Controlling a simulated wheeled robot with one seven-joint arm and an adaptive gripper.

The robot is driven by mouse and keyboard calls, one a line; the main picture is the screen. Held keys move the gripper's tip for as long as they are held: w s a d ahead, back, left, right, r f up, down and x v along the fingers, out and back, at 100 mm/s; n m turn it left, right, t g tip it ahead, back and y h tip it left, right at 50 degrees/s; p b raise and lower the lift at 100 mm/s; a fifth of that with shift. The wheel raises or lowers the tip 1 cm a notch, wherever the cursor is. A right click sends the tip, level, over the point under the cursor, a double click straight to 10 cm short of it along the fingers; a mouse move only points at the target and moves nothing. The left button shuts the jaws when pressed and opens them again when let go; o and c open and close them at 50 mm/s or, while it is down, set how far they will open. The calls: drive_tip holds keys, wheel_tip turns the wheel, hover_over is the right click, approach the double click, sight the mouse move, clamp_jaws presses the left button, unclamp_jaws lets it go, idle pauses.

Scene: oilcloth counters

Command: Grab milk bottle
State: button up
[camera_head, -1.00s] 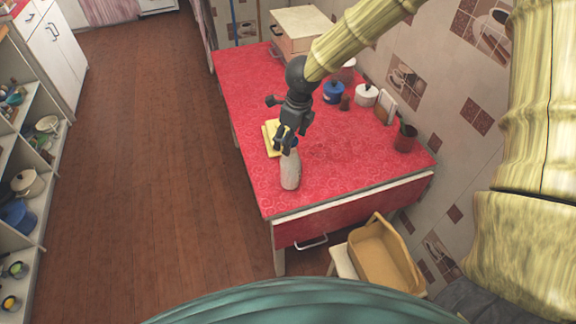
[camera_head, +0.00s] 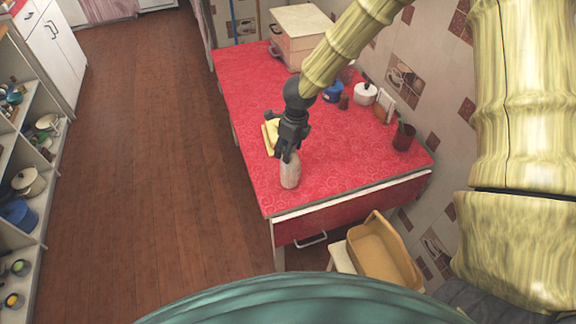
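The milk bottle (camera_head: 290,174) is a pale, whitish-grey bottle standing upright near the front-left part of the red-covered counter (camera_head: 345,160). My gripper (camera_head: 287,157) comes down from above and its dark fingers are at the bottle's top. The fingers overlap the neck in this view and partly hide it. I cannot tell whether they touch the bottle or have closed on it.
Yellow blocks or cloths (camera_head: 269,136) lie just behind the gripper. A blue pot (camera_head: 332,93), a white lidded pot (camera_head: 365,94) and a dark red cup (camera_head: 404,138) stand along the wall. A tan basket (camera_head: 382,255) sits below the counter's front right.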

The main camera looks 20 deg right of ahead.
clamp_jaws()
drive_tip(key=shift+r, duration=0.15)
